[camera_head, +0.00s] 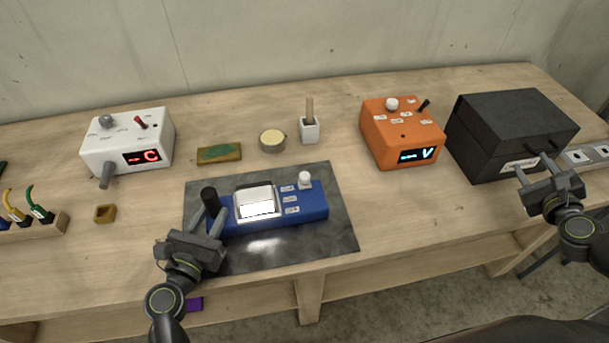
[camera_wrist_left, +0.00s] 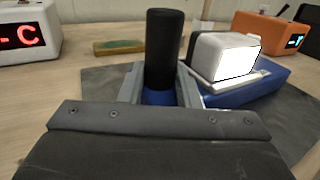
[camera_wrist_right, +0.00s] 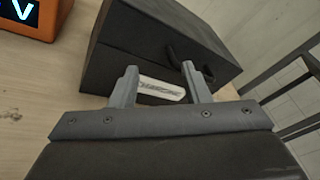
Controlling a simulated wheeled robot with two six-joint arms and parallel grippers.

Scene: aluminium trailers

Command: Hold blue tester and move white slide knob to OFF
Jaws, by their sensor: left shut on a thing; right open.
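The blue tester (camera_head: 280,217) lies on a dark mat, with a lit white screen block (camera_head: 257,203) and a black upright handle (camera_head: 210,198) at its left end. The white slide knob (camera_head: 305,179) stands near the tester's right end, by several small labels too small to read. My left gripper (camera_head: 207,224) is shut on the tester's left end around the black handle (camera_wrist_left: 164,50); the left wrist view shows a finger on each side of it. My right gripper (camera_head: 541,172) is open and empty at the far right, in front of the black box, away from the knob.
The dark mat (camera_head: 335,236) lies near the table's front edge. A white device (camera_head: 125,141) stands back left, an orange device (camera_head: 402,134) back right, and a black box (camera_head: 510,125) right. A green-topped block (camera_head: 219,154), round tin (camera_head: 272,140) and brush holder (camera_head: 310,131) sit behind the mat.

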